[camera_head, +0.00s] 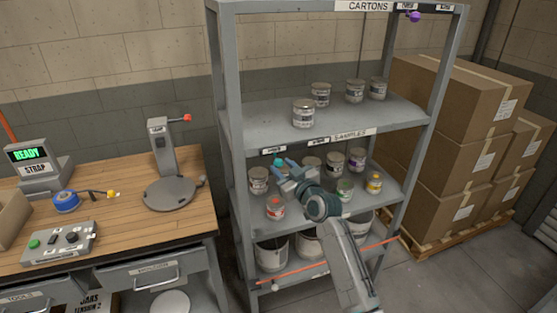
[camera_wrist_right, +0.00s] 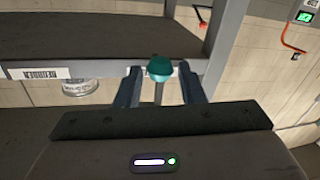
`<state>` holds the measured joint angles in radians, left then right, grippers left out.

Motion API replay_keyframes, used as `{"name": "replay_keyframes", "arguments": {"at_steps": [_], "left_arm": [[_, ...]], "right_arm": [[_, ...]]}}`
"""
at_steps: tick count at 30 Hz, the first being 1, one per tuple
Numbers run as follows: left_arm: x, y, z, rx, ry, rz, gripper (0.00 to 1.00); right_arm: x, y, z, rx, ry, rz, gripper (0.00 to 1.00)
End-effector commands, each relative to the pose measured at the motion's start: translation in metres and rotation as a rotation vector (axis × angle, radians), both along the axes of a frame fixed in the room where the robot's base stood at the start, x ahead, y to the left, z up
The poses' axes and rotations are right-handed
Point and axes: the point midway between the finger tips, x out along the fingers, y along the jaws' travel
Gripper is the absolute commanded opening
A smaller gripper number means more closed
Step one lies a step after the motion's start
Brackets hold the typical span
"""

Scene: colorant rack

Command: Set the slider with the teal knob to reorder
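In the right wrist view the teal knob (camera_wrist_right: 160,68) shows between the two spread fingers (camera_wrist_right: 161,86), with a gap on either side. I cannot tell how far it lies between the fingertips in depth. Small labels (camera_head: 269,151) sit on the shelf edge above the knob; their words are too small to read. My left gripper is not in view.
Several paint cans stand on the shelves, including a red-marked can (camera_head: 275,208) below my right gripper and a can (camera_head: 258,180) left of it. A purple knob (camera_head: 414,17) is on the top shelf edge. A wooden bench (camera_head: 120,225) stands left, cartons (camera_head: 455,140) right.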

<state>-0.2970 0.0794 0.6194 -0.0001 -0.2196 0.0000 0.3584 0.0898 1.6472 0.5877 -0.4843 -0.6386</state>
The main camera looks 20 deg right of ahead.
Motion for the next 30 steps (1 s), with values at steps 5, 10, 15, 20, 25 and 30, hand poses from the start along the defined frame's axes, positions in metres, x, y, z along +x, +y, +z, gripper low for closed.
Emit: {"name": "replay_keyframes", "arguments": {"at_steps": [5, 10, 15, 20, 25, 30], "left_arm": [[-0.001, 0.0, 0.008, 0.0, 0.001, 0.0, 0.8], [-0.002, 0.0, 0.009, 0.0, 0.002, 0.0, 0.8], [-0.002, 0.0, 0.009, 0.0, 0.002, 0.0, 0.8], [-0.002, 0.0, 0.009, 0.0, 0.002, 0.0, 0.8], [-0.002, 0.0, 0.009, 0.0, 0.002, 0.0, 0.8], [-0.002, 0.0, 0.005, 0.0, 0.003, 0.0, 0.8]], "right_arm": [[0.021, 0.005, 0.001, 0.002, 0.001, 0.0, 0.36], [0.028, 0.007, 0.0, 0.001, 0.001, 0.0, 0.36], [0.029, 0.007, -0.001, 0.0, 0.001, 0.0, 0.36], [0.029, 0.007, -0.001, 0.0, 0.001, 0.0, 0.22], [0.029, 0.007, -0.001, 0.0, 0.001, 0.0, 0.0], [0.029, 0.003, -0.002, -0.001, 0.001, 0.0, 0.0]]}}
